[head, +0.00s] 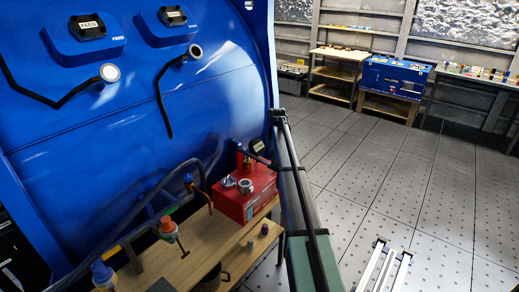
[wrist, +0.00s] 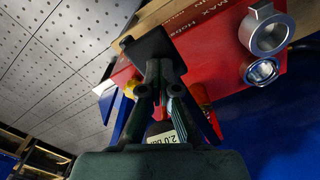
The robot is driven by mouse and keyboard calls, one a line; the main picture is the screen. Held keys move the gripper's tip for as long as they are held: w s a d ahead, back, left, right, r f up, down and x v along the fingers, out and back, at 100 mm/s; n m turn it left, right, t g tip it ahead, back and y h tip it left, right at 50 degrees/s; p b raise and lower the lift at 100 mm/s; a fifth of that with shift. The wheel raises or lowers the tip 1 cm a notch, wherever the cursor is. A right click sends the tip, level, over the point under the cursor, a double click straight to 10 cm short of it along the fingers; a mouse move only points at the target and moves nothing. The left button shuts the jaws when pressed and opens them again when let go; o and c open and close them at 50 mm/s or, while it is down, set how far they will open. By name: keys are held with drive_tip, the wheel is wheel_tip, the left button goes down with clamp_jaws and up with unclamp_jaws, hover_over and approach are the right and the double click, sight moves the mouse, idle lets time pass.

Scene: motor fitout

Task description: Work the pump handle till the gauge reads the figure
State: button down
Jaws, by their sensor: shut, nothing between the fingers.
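The red pump box (head: 258,203) sits on a wooden bench in front of the big blue housing. Two silver round fittings (head: 246,187) stand on its top; they also show in the wrist view (wrist: 268,36). A dark plate with a pale label (head: 257,146) stands behind the box. In the wrist view a label (wrist: 166,137) reading "2.0" and a partly hidden unit shows below my fingers. My gripper (wrist: 163,68) is shut and empty beside the red box (wrist: 205,42). A black flat piece (wrist: 150,45) lies just past its fingertips; whether they touch is unclear. No gauge needle is readable.
Hoses and an orange-collared fitting (head: 167,226) crowd the bench (head: 205,235) left of the box. Blue housing (head: 130,100) rises close behind. The grey floor (head: 400,180) to the right is mostly open. A blue cabinet (head: 394,77) and shelves stand far back.

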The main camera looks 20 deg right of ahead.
drive_tip(key=f, duration=0.3)
drive_tip(key=shift+w+a+b, duration=0.1)
drive_tip(key=shift+w+b, duration=0.1)
drive_tip(key=shift+b, duration=0.2)
drive_tip(key=shift+s+d+r+p, duration=0.15)
drive_tip(key=shift+r+p, duration=0.5)
drive_tip(key=shift+r, duration=0.75)
drive_tip(key=shift+s+r+p, duration=0.1)
drive_tip(key=shift+r+p, duration=0.6)
drive_tip(key=shift+r, duration=0.75)
drive_tip(key=shift+s+d+r+p, duration=0.15)
drive_tip(key=shift+r+p, duration=0.5)
drive_tip(key=shift+r, duration=0.75)
